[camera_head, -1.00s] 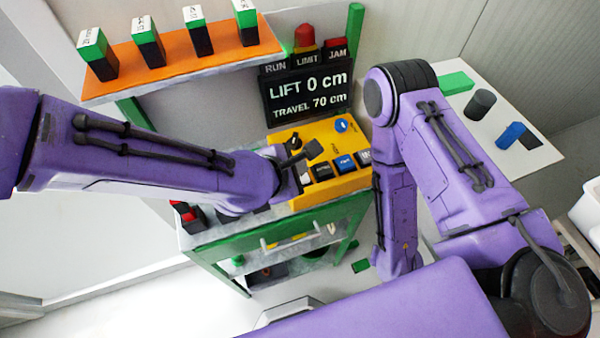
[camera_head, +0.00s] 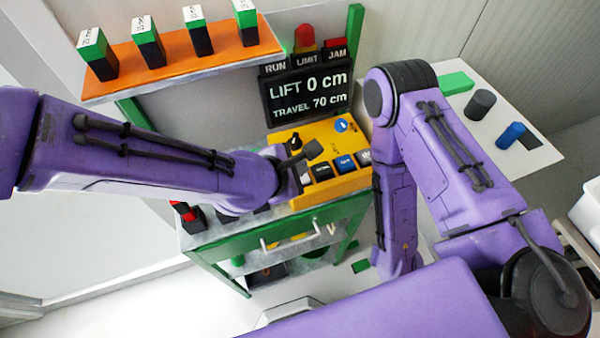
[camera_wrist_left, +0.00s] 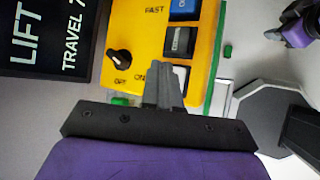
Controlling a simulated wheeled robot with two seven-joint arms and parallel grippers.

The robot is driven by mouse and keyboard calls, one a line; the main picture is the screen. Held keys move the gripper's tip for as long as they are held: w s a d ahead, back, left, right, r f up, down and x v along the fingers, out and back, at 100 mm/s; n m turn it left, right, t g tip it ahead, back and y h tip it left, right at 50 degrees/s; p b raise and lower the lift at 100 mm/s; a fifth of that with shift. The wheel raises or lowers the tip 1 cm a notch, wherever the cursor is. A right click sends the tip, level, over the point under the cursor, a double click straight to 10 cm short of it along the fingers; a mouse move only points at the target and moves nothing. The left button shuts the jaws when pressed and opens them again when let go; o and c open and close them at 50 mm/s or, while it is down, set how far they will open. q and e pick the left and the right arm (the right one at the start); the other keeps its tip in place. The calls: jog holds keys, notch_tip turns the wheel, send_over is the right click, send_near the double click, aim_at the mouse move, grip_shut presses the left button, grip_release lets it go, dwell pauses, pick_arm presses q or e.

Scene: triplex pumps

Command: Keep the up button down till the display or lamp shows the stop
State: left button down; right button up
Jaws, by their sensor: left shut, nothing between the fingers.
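A yellow control panel (camera_head: 325,138) on the bench holds a row of square buttons and a black knob (camera_wrist_left: 118,58). In the left wrist view the row has a blue button (camera_wrist_left: 184,8), a dark button (camera_wrist_left: 180,40) and a white button (camera_wrist_left: 181,74). I cannot read which is the up button. My left gripper (camera_head: 312,152) is shut and empty at the panel. Its fingertips (camera_wrist_left: 164,80) overlap the white button's edge; contact is unclear. The display (camera_head: 306,95) reads LIFT 0 cm, TRAVEL 70 cm. Lamps RUN, LIMIT (camera_head: 306,58) and JAM stand above it. My right gripper is not visible.
An orange shelf (camera_head: 180,65) with several green-topped black blocks hangs at the upper left. A white side table (camera_head: 490,100) with a dark cylinder (camera_head: 480,104) and a blue one (camera_head: 511,135) stands right. My right arm stands close to the panel's right side.

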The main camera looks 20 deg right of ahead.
pick_arm(q)
jog(key=shift+f, duration=0.1)
jog(key=shift+f, duration=0.35)
